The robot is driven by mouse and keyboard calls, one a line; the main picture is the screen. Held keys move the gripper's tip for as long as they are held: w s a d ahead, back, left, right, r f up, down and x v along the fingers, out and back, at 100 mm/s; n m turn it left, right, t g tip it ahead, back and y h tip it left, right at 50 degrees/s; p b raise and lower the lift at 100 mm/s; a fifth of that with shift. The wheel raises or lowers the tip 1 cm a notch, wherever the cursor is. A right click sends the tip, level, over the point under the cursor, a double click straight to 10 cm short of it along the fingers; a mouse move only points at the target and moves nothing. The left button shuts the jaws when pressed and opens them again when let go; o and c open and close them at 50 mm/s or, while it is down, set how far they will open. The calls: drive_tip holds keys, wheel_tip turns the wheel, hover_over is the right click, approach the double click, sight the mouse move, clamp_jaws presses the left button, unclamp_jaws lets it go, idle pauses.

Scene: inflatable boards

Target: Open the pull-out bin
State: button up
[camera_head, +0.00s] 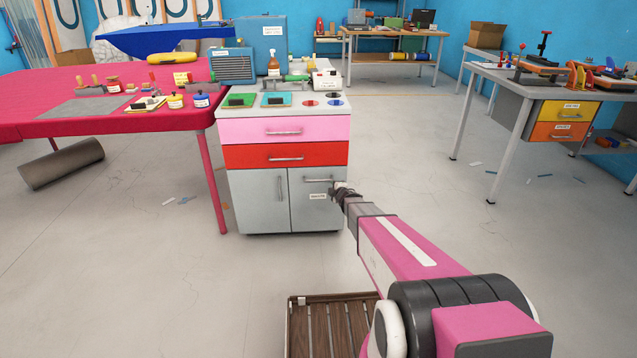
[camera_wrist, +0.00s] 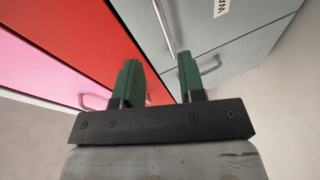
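The pull-out bin is the grey front (camera_head: 318,215) at the lower right of the cabinet, with a horizontal bar handle and a white label; it looks closed. Its front (camera_wrist: 195,22) also shows in the wrist view, turned on its side. The bin handle (camera_head: 318,180) is partly visible beside my gripper (camera_head: 339,188). In the wrist view, my gripper (camera_wrist: 158,60) is open, its two green fingers apart and empty. The bin handle (camera_wrist: 163,22) runs down towards the gap, ending near the right fingertip; I cannot tell whether they touch.
A red drawer (camera_head: 285,155) and a pink drawer (camera_head: 290,130) sit above, both closed. A grey door (camera_head: 258,200) with a vertical handle adjoins on the left. A red-covered table (camera_head: 100,125) stands left; floor to the right is mostly clear.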

drive_tip(key=w+a+f+n+y, duration=0.2)
drive_tip(key=a+n+y, duration=0.1)
approach(316, 185)
drive_tip(key=w+a+r, duration=0.2)
drive_tip(key=w, duration=0.1)
drive_tip(key=w+a+r, duration=0.1)
drive_tip(key=w, duration=0.1)
drive_tip(key=shift+w+r, duration=0.1)
drive_tip(key=shift+w, duration=0.15)
drive_tip(key=shift+c, duration=0.3)
clamp_jaws()
